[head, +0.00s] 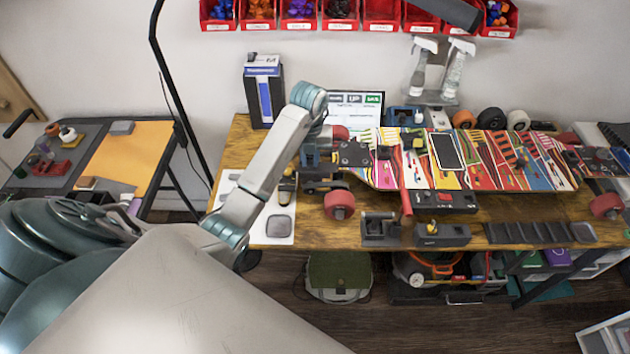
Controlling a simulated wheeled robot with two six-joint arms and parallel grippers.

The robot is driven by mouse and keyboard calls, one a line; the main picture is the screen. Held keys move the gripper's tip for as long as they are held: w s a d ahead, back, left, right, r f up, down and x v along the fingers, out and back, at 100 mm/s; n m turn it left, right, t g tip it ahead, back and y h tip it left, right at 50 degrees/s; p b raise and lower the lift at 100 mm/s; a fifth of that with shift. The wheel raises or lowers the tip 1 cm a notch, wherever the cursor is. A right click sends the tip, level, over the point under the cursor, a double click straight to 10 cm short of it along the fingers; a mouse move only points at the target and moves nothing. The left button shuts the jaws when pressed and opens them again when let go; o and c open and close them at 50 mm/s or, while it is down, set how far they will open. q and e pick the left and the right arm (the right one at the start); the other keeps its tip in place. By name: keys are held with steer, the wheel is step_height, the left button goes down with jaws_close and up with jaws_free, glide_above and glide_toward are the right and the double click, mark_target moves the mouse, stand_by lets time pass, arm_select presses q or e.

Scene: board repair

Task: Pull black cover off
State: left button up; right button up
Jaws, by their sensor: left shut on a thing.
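A long board (470,162) with a bright striped pattern and red wheels lies across the wooden workbench. At its left end is a black piece (352,154), which looks like the black cover. My left arm comes in from the lower left, bends at a teal joint and drops to the left end of the board. My left gripper (312,156) is shut there, at the black cover's left side. The fingertips are small and partly hidden, so the exact grip is hard to see. My right gripper is not in view.
A phone-like device (446,151) lies on the board. Black holders (442,235) and a tray (528,233) line the bench's front edge. A tall box (264,92), a screen (358,112) and spray bottles (455,68) stand behind. Red bins (300,22) hang on the wall.

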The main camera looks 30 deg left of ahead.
arm_select(q)
steer(key=shift+r+p, duration=2.8)
steer(key=shift+r, duration=0.3)
